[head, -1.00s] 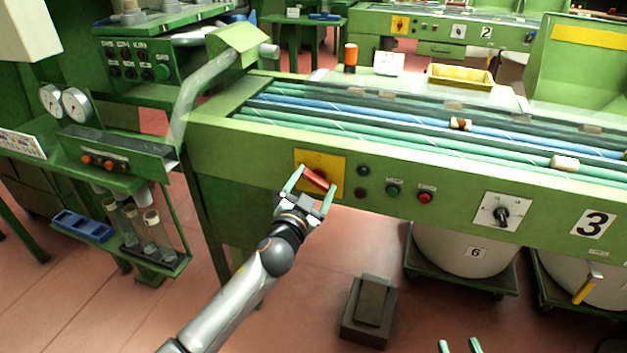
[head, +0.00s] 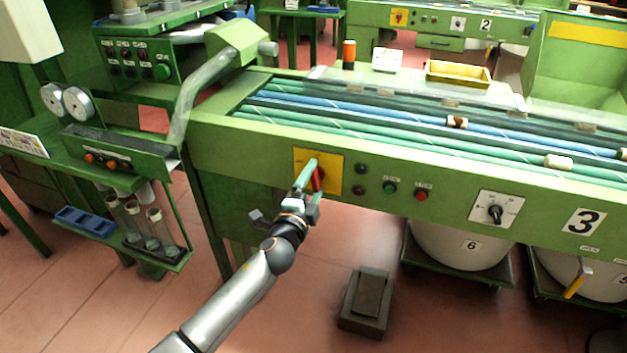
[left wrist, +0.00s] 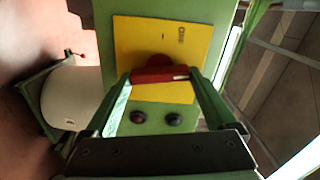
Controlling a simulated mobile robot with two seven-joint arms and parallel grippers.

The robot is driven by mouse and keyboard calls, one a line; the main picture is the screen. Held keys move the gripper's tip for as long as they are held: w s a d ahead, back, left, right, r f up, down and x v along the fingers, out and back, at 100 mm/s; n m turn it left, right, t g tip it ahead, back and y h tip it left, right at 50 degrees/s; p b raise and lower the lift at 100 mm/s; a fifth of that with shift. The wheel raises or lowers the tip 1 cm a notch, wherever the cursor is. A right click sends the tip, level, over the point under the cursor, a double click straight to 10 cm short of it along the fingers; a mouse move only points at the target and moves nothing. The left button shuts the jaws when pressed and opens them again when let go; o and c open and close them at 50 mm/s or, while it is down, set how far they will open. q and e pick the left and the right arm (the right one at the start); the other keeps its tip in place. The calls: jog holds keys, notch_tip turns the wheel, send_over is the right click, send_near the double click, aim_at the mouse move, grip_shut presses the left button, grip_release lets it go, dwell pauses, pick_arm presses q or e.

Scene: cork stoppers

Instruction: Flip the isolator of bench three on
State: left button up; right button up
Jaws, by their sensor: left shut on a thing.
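The isolator of bench three is a red handle (head: 319,181) on a yellow plate (head: 333,158) at the left of the bench's green front panel. The handle stands close to upright in the head view. My left gripper (head: 314,170) is shut on the handle, its jaw turned so one pale green finger largely covers it. In the left wrist view the red handle (left wrist: 160,74) spans between the two fingertips, with the yellow plate (left wrist: 195,45) behind it. My right gripper is not in view.
A dark pedal-like block (head: 366,300) lies on the floor below. A glass-tube rack (head: 150,245) stands at left.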

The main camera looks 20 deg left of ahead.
pick_arm(q)
jog(key=shift+f+m, duration=0.15)
jog(key=shift+m, duration=0.95)
jog(key=o, duration=1.1)
jog(key=shift+c, duration=0.2)
jog(key=shift+s, duration=0.15)
jog(key=s+p, duration=0.1)
jog(key=s, duration=1.1)
jog(key=shift+s+a, duration=0.15)
jog(key=shift+a, duration=0.1)
